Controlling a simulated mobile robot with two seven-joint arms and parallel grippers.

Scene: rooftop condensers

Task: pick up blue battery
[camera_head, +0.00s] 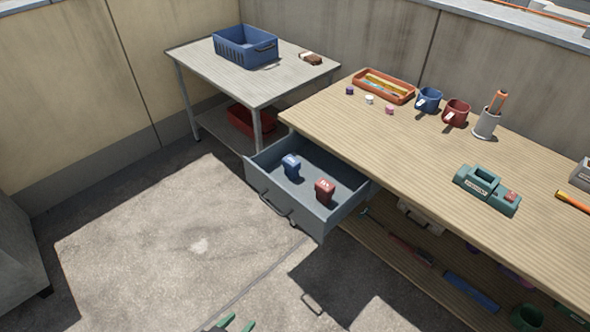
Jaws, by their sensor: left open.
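The blue battery (291,167) stands in the open grey drawer (262,196), toward its left side. A red battery (325,190) stands in the same drawer, to the right of the blue one and nearer the front. My left gripper (235,325) shows only as green fingertips at the bottom edge. It is open, with nothing seen between the fingers, and is well apart from the drawer. My right gripper is not in view.
The drawer juts out from the wooden workbench (400,150), which holds mugs, an orange tray (383,86) and a green charger (487,188). A side table (190,58) with a blue crate (245,46) stands behind. The concrete floor (160,240) before the drawer is clear.

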